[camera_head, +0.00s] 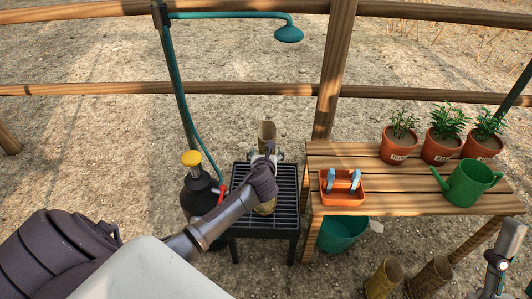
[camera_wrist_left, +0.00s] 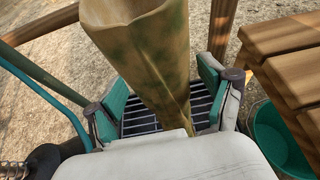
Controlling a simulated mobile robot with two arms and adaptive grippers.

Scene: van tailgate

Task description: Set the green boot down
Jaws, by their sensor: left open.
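The green boot (camera_head: 267,131), muddy olive and brown, appears to stand upright on the black grated stand (camera_head: 240,222). In the left wrist view the boot shaft (camera_wrist_left: 150,60) rises between the fingers of my left gripper (camera_wrist_left: 160,98). The green-padded fingers are spread, with gaps to the shaft on both sides. The boot's lower part is hidden there by the gripper body. Part of my right arm's end (camera_head: 500,262) shows at the lower right edge; its fingers are not clear.
A black sprayer with a yellow top (camera_head: 191,160) stands left of the stand, near a green shower pipe (camera_head: 175,75). The wooden bench (camera_head: 420,202) at right holds an orange caddy (camera_head: 343,200), potted plants and a watering can (camera_head: 468,184). Below are a teal bucket (camera_head: 340,235) and two boots (camera_head: 383,278).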

